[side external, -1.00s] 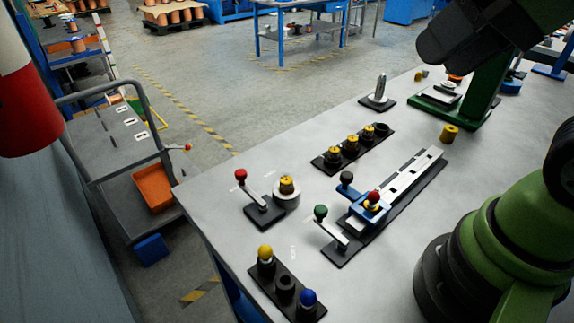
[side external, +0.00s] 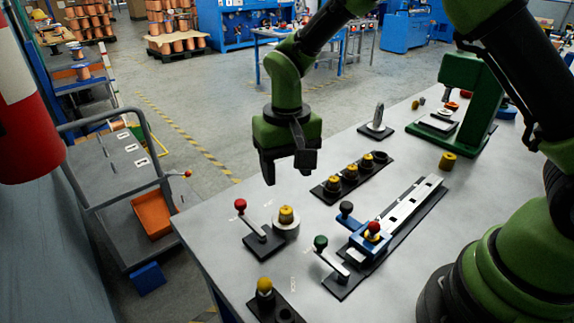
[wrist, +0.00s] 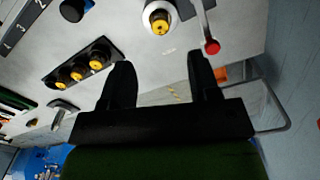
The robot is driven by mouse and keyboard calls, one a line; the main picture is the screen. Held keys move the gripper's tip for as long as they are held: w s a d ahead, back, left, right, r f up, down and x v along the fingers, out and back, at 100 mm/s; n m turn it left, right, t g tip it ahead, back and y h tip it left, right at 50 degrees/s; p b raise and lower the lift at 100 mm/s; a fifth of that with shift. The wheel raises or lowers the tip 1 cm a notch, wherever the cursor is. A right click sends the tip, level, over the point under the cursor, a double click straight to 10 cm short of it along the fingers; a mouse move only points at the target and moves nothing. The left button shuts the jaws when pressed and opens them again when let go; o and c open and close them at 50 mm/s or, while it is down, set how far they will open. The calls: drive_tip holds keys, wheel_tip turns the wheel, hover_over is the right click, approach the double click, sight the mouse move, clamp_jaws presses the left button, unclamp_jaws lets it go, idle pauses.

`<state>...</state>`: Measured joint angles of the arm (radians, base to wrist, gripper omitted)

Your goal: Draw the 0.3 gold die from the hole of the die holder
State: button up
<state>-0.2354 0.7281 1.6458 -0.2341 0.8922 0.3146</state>
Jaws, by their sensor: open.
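A gold die (side external: 286,213) sits in a white round holder (side external: 287,231) near the bench's left edge; the die (wrist: 160,27) and holder (wrist: 150,10) also show at the top of the wrist view. The rack also shows at left in the wrist view (wrist: 108,46). No size marks are legible. My gripper (side external: 288,168) is open and empty, raised above the bench beyond the white holder; its fingers (wrist: 160,62) touch nothing.
A red-knobbed lever (side external: 240,205) stands beside the white holder. A blue clamp on a slotted rail (side external: 400,213), a green-knobbed lever (side external: 321,243) and a loose gold piece (side external: 447,161) lie to the right. A green press (side external: 470,85) stands at the back right.

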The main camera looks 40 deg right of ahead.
sight(287, 210)
wheel_tip(287, 210, down, 10)
drive_tip(key=shift+r, duration=0.1)
idle(0.4)
clamp_jaws()
drive_tip(key=shift+r, duration=1.6)
idle(0.4)
drive_tip(key=shift+r, duration=1.95)
